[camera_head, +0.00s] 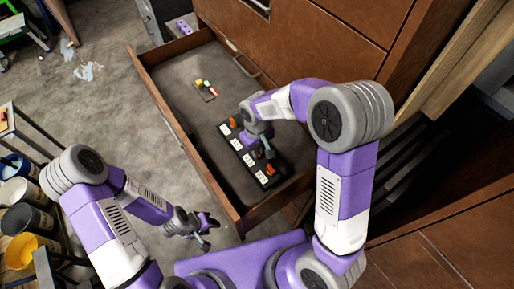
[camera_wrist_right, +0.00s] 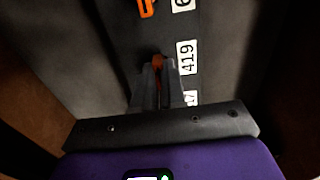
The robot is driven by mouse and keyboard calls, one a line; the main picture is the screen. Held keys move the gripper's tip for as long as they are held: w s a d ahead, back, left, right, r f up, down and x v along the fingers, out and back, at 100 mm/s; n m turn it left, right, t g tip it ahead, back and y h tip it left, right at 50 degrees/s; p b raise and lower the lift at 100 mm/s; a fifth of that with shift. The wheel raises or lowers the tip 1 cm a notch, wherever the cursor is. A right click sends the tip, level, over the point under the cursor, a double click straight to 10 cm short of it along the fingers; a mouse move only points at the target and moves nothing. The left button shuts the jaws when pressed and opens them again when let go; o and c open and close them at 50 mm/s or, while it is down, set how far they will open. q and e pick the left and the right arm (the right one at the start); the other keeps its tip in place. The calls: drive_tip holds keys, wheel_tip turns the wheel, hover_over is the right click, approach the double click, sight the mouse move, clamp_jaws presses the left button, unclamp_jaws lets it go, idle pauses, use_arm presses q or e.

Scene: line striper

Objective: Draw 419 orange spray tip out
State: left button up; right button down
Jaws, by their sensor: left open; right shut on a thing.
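The open drawer (camera_head: 190,105) holds a black rack (camera_head: 281,178) with white number labels. In the right wrist view, the 419 label (camera_wrist_right: 187,57) is beside my right gripper (camera_wrist_right: 161,72), which is shut on an orange spray tip (camera_wrist_right: 158,61). Only the top of that tip shows between the fingers. Whether it still sits in the rack cannot be told. In the head view my right gripper (camera_head: 264,146) is over the rack. Another orange tip (camera_wrist_right: 147,8) shows farther up the rack. My left gripper (camera_head: 204,229) is open and empty, outside the drawer.
The wooden cabinet (camera_head: 330,40) rises behind. Paint buckets (camera_head: 25,222) stand at far left. The floor (camera_head: 100,100) left of the drawer is mostly clear.

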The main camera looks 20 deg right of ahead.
drive_tip(key=shift+r+p, duration=0.4)
drive_tip(key=shift+r, duration=0.2)
drive_tip(key=shift+r+p, duration=1.85)
drive_tip(key=shift+r, duration=0.5)
